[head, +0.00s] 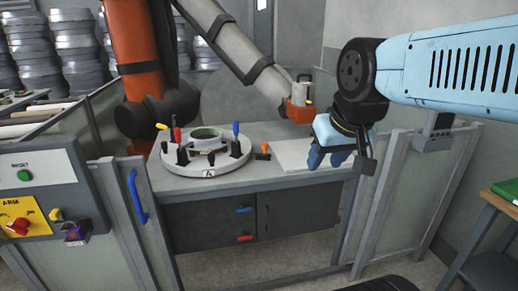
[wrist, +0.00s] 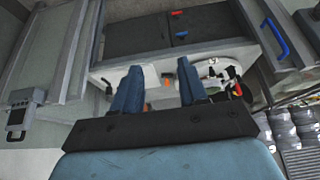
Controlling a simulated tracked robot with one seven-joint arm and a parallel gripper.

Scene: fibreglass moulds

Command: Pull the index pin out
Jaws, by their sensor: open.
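A round pale turntable (head: 200,174) marked "A" sits on the bench, with a ring-shaped mould (head: 205,138) ringed by upright clamps with red, blue, yellow and orange handles. A small black piece with an orange top (head: 262,152) stands at its right edge; it may be the index pin, but I cannot be sure. A similar orange piece shows between my fingers in the wrist view (wrist: 168,77), beyond them. My gripper (head: 330,158) is open and empty, right of the turntable above the bench's right part. Its two blue fingers show apart in the wrist view (wrist: 160,82).
Another arm with an orange column (head: 137,45) stands behind the turntable, its orange-tipped end (head: 300,110) over the bench. A fence with grey posts (head: 362,215) and a blue-handled gate (head: 137,197) stands in front. A control box (head: 37,178) is at left.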

